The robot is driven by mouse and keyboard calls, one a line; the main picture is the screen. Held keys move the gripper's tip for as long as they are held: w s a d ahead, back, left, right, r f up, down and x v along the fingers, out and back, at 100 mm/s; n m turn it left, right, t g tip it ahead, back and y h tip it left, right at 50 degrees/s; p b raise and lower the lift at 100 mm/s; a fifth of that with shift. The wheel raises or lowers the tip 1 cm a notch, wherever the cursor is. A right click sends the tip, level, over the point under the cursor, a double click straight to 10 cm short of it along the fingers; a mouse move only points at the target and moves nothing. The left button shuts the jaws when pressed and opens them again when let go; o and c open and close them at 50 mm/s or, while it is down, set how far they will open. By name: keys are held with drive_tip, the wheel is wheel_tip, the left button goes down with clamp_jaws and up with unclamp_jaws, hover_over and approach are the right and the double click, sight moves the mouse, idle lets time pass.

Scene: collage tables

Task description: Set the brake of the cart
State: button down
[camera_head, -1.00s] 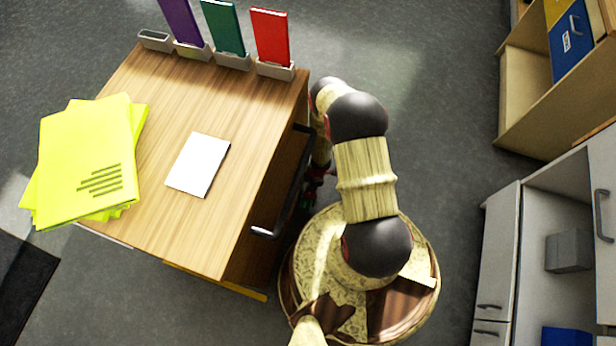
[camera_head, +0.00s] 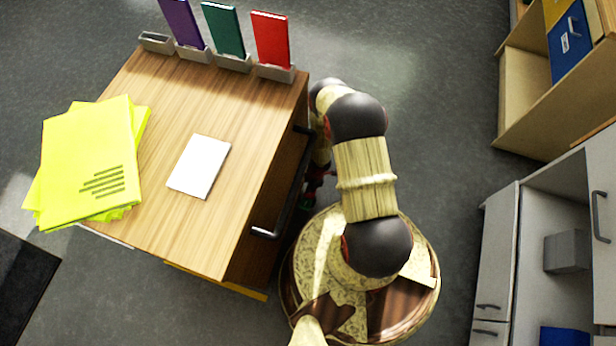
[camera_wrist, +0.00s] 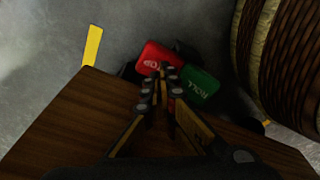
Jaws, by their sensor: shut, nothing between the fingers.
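The cart (camera_head: 262,115) has a wooden top and stands left of my arm in the head view; its wooden side (camera_wrist: 65,130) also shows in the wrist view. Low by the floor, the wrist view shows a red pedal (camera_wrist: 150,60) marked STOP and a green pedal (camera_wrist: 203,88) marked ROLL beside it. My gripper (camera_wrist: 163,70) is shut and empty. Its fingertips are over the inner edges of the two pedals, close to the red one; I cannot tell whether they touch. The head view mostly hides my gripper behind my arm and the cart's edge.
The cart carries yellow folders (camera_head: 85,165), a white pad (camera_head: 200,165) and upright purple, green and red books (camera_head: 271,40) in holders. A handle (camera_head: 265,232) sticks out from its side. Cabinets (camera_head: 500,250) and a shelf (camera_head: 525,90) stand at right, with open floor between.

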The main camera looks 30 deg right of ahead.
wheel_tip(320, 180, up, 6)
drive_tip(key=p, duration=0.3)
drive_tip(key=shift+f, duration=0.15)
drive_tip(key=shift+s, duration=0.1)
idle(0.6)
